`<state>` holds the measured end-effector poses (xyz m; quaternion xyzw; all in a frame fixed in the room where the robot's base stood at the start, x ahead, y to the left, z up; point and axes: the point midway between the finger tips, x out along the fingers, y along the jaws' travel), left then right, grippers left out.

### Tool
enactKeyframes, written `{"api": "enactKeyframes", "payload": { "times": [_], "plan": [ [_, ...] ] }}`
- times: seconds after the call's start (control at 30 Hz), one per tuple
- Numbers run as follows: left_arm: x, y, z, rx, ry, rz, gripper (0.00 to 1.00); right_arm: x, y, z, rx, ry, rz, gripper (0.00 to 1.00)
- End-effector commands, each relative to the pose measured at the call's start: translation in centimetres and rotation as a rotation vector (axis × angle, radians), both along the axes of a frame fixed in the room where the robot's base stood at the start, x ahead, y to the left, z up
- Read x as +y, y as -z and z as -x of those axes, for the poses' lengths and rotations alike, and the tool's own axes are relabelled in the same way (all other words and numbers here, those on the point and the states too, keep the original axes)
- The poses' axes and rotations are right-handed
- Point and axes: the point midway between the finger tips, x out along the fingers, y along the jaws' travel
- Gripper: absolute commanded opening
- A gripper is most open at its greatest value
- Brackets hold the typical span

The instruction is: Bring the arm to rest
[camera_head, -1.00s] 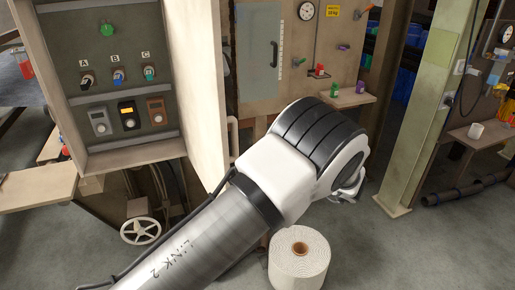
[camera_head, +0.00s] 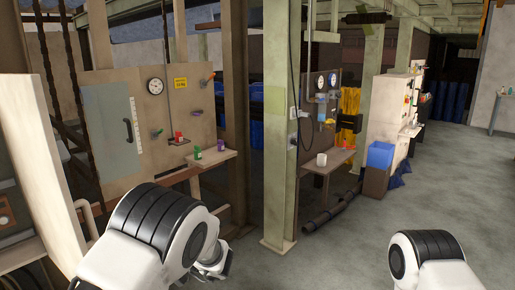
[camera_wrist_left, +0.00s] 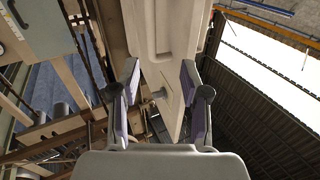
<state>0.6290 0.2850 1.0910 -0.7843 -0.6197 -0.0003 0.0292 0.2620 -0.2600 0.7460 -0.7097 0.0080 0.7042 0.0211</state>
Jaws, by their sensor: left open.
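My left arm (camera_head: 150,235) comes in at the lower left of the head view, its white and black joint bent. My left gripper (camera_head: 212,262) hangs beyond that joint, small and partly hidden. In the left wrist view my left gripper (camera_wrist_left: 160,95) has its two fingers well apart, open and empty. A pale panel-like part (camera_wrist_left: 165,40) shows beyond and between the fingers; I cannot tell how far off it is. My right arm (camera_head: 427,262) shows only as a white and black joint at the lower right. My right gripper is out of view.
A pale cabinet door (camera_head: 45,165) stands close at the left edge. A gauge panel (camera_head: 150,115) with a small shelf (camera_head: 205,160) is behind my left arm. A green post (camera_head: 275,130) stands mid-view. The floor (camera_head: 340,245) between the arms is clear.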

Motion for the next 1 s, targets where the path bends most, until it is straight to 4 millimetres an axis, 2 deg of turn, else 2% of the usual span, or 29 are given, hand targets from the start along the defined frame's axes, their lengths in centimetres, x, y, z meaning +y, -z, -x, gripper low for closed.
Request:
{"api": "enactKeyframes", "payload": {
  "times": [0.17, 0.27, 0.37, 0.47, 0.57, 0.6, 0.67, 0.7, 0.77, 0.8, 0.9, 1.0],
  "plan": [
    [2.1, 3.9, -0.4, 0.096, 0.139, -0.011, 0.45, 0.0, 0.0, -0.1, -0.002, -0.003, 0.000, 0.40],
    [3.1, 7.2, -0.4, 0.180, 0.251, 0.003, 0.45, 0.0, 0.0, -0.1, -0.002, -0.002, 0.000, 0.40],
    [3.9, 11.6, 0.5, 0.293, 0.381, 0.049, 0.45, 0.0, 0.0, -0.1, -0.001, -0.001, 0.000, 0.40],
    [4.2, 17.0, 2.7, 0.432, 0.516, 0.137, 0.45, 0.0, 0.0, -0.1, -0.001, -0.001, 0.000, 0.40],
    [3.7, 23.3, 7.1, 0.609, 0.657, 0.284, 0.45, 0.0, 0.0, -0.1, -0.001, -0.002, 0.000, 0.40],
    [3.3, 25.8, 9.6, 0.687, 0.711, 0.359, 0.45, 0.0, 0.0, -0.1, -0.001, -0.002, 0.000, 0.40],
    [2.3, 29.1, 14.0, 0.805, 0.780, 0.485, 0.45, 0.0, 0.0, -0.1, -0.001, -0.002, 0.000, 0.40],
    [1.6, 30.9, 17.2, 0.880, 0.818, 0.572, 0.45, 0.0, 0.0, -0.1, -0.001, -0.002, 0.000, 0.40],
    [0.3, 32.8, 22.1, 0.988, 0.865, 0.705, 0.45, 0.0, 0.0, -0.1, -0.001, -0.002, 0.000, 0.40],
    [-0.5, 33.6, 25.2, 1.053, 0.890, 0.789, 0.45, 0.0, 0.0, -0.1, -0.001, -0.002, 0.000, 0.40],
    [-2.3, 34.3, 31.8, 1.182, 0.929, 0.964, 0.45, 0.0, 0.0, -0.1, -0.001, -0.002, 0.000, 0.40],
    [-3.5, 34.1, 35.6, 1.257, 0.948, 1.069, 0.45, 0.0, 0.0, -0.1, -0.001, -0.002, 0.000, 0.40]
  ]
}}
